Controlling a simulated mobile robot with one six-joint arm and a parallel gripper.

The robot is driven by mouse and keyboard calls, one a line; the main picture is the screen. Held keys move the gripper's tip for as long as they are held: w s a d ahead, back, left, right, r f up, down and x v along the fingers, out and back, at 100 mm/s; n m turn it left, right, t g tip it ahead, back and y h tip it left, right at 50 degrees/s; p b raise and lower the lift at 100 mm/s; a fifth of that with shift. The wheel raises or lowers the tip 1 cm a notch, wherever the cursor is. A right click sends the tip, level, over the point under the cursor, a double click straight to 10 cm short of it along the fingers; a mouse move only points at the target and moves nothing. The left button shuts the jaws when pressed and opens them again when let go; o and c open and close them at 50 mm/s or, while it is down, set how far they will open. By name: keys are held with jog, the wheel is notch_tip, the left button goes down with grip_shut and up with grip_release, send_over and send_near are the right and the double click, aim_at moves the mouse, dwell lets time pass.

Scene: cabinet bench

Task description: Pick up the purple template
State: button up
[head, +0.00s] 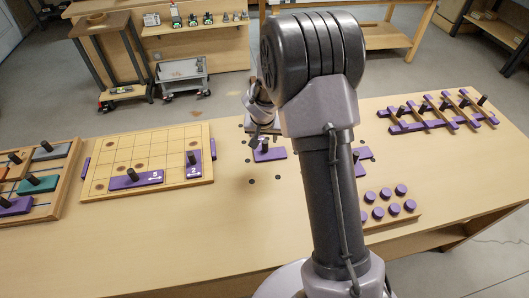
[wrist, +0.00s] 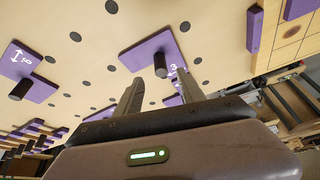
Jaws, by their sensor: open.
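Several flat purple pieces with black knobs are in view, and I cannot tell which one the task names. In the wrist view a purple template marked 3 (wrist: 143,50) lies flat on the bench, its black knob (wrist: 160,65) upright. My gripper (wrist: 158,77) is open and empty, its fingertips pointing toward that knob and apart from it. Another purple piece (wrist: 40,88) with a knob lies at the left. In the head view a purple piece (head: 262,156) lies near my gripper, which my arm partly hides.
A wooden board (head: 125,153) holds purple pieces marked 5 (head: 125,181) and 2 (head: 193,172). A slatted purple rack (head: 440,115) stands at the right, and a block with round purple knobs (head: 412,217) at the front right. Dark round spots dot the bench. Its front left is clear.

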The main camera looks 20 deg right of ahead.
aim_at(265, 142)
jog(key=b+x, duration=0.2)
jog(key=x, duration=0.4)
jog(key=shift+w+a+f, duration=0.1)
jog(key=shift+f, duration=0.15)
jog(key=shift+r, duration=0.1)
grip_shut()
